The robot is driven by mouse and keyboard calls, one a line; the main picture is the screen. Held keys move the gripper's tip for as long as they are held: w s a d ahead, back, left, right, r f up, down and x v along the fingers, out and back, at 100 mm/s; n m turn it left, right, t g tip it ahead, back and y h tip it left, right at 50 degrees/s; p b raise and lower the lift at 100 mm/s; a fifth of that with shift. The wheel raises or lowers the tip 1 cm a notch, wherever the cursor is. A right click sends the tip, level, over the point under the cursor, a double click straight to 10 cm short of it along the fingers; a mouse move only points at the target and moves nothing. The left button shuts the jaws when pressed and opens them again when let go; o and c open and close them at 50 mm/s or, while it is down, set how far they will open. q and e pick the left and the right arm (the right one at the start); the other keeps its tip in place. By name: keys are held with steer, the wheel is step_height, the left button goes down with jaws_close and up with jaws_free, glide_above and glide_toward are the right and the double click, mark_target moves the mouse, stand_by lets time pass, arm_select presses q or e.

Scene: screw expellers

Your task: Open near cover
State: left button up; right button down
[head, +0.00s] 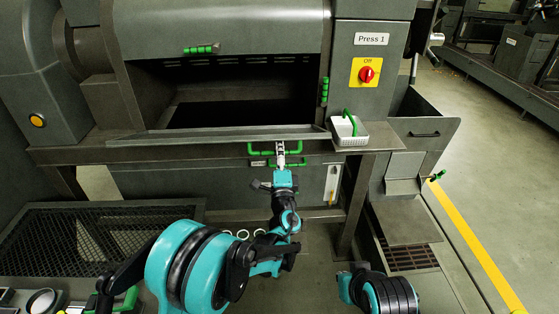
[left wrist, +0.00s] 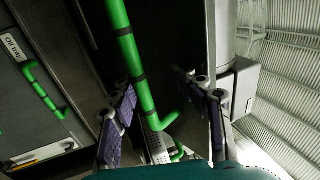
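The near cover (head: 220,134) of the press is a dark panel swung outward, lying nearly flat in front of the dark opening. A green bar handle (head: 260,149) is at its front edge; the handle also shows in the left wrist view (left wrist: 130,55). My left gripper (head: 281,147) is at this handle, seen from behind. In the left wrist view its purple-padded fingers (left wrist: 163,98) stand apart on either side of the bar, with visible gaps. My right arm shows at the lower right; its gripper is out of view.
A red switch (head: 366,74) is on the Press 1 panel. The oil tray's green handle (left wrist: 42,90) is close below the cover. A mesh-topped bin (head: 70,240) is at left.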

arm_select(q)
steer(key=shift+r, duration=0.4)
steer(key=s+f, duration=0.6)
steer(key=shift+f, duration=0.4)
stand_by(0.4)
